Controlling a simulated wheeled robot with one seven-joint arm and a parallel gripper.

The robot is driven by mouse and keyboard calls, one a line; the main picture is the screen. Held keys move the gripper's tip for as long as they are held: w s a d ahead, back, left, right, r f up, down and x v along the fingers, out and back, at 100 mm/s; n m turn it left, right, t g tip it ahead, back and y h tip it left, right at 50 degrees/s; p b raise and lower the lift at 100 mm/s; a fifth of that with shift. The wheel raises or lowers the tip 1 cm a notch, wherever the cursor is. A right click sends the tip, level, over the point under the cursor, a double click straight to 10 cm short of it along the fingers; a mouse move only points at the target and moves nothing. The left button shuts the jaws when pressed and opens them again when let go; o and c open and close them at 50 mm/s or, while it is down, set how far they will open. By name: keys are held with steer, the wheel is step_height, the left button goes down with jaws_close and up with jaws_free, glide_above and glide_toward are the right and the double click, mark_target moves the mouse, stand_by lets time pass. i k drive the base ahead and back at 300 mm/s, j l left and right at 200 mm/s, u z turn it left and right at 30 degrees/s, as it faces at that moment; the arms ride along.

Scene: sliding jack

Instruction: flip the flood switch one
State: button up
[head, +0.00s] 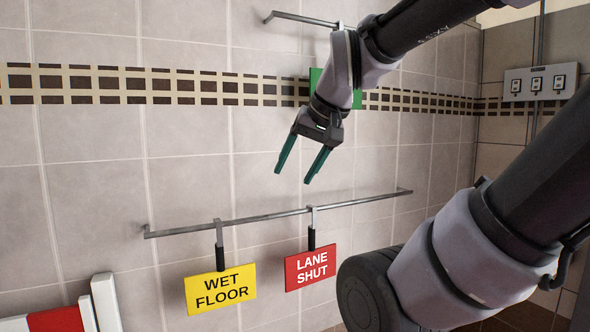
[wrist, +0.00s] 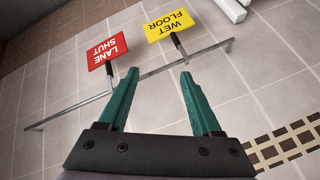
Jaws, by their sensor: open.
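A grey switch panel (head: 541,82) is fixed to the wall at the far right of the head view. It carries several dark switches in a row; their labels are too small to read, so I cannot tell which is flood switch one. My gripper (head: 298,176) is open and empty, its green fingers pointing down in front of the tiled wall, well to the left of the panel. It also shows in the wrist view (wrist: 154,85), where the panel is not seen.
A metal rail (head: 270,216) runs along the wall below my gripper. A yellow WET FLOOR sign (head: 220,289) and a red LANE SHUT sign (head: 310,268) hang from it. A green sign (head: 316,78) is partly hidden behind my arm. A red-and-white object (head: 57,318) stands lower left.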

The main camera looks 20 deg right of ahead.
mark_target(515, 84)
steer(key=z, duration=2.15)
